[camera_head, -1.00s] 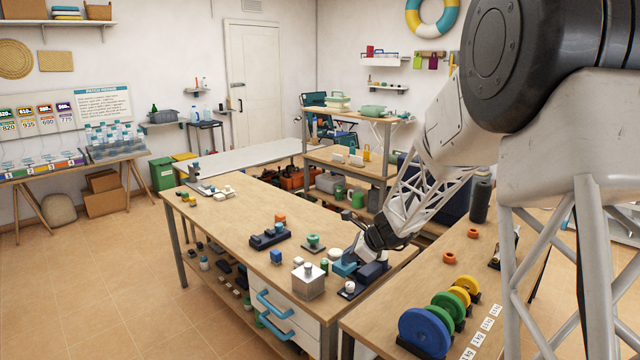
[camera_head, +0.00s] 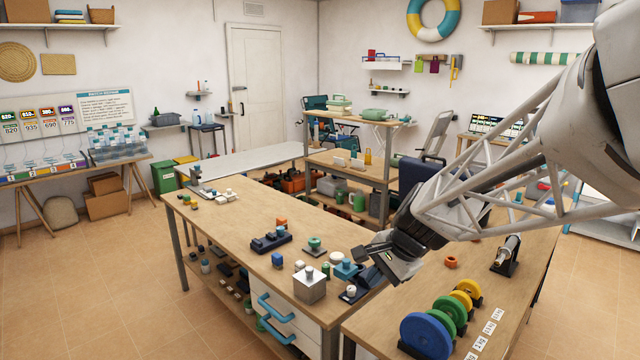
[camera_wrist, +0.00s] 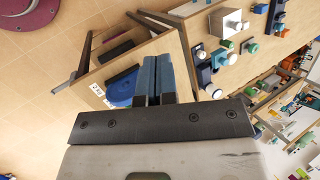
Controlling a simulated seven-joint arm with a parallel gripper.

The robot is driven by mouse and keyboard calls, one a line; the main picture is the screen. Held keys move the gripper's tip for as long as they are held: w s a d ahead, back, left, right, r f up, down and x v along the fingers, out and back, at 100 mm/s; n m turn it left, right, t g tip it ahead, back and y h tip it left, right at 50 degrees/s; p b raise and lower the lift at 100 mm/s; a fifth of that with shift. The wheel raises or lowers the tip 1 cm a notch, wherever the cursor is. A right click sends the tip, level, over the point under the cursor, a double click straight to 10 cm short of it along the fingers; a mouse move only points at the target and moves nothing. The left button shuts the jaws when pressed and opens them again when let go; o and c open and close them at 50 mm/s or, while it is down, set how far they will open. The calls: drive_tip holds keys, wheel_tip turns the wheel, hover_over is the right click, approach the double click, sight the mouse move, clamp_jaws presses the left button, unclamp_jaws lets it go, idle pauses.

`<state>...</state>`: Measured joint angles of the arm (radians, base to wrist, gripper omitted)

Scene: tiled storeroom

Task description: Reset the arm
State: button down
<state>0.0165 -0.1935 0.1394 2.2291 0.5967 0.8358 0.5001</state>
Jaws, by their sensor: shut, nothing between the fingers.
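My gripper (camera_head: 378,262) hangs in the air above the right end of the long wooden workbench (camera_head: 235,215), close to the corner where a second bench meets it. In the wrist view my gripper's two blue-grey fingers (camera_wrist: 154,78) are side by side, shut with nothing between them. Below them the wrist view shows the second bench's wooden top (camera_wrist: 160,47) and a blue disc (camera_wrist: 120,88). A light blue block (camera_head: 346,269) and a dark blue piece stand on the workbench below my gripper, which partly hides the dark one.
A silver box (camera_head: 310,285) with a knob stands near the workbench's front edge. Blue, green and yellow discs (camera_head: 425,335) stand on the right bench, with an orange ring (camera_head: 451,262) and a black stand (camera_head: 505,262) beyond. A shelf unit (camera_head: 350,170) stands behind.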

drive_tip(key=s+d+n+h, duration=0.1)
drive_tip(key=s+d+n, duration=0.1)
drive_tip(key=s, duration=0.6)
drive_tip(key=s+d+r+n+h, duration=0.1)
drive_tip(key=s+n, duration=0.3)
drive_tip(key=s, duration=0.4)
drive_tip(key=s+d+n+h, duration=0.3)
drive_tip(key=s+d+n, duration=0.1)
drive_tip(key=s, duration=0.5)
drive_tip(key=shift+r, duration=0.25)
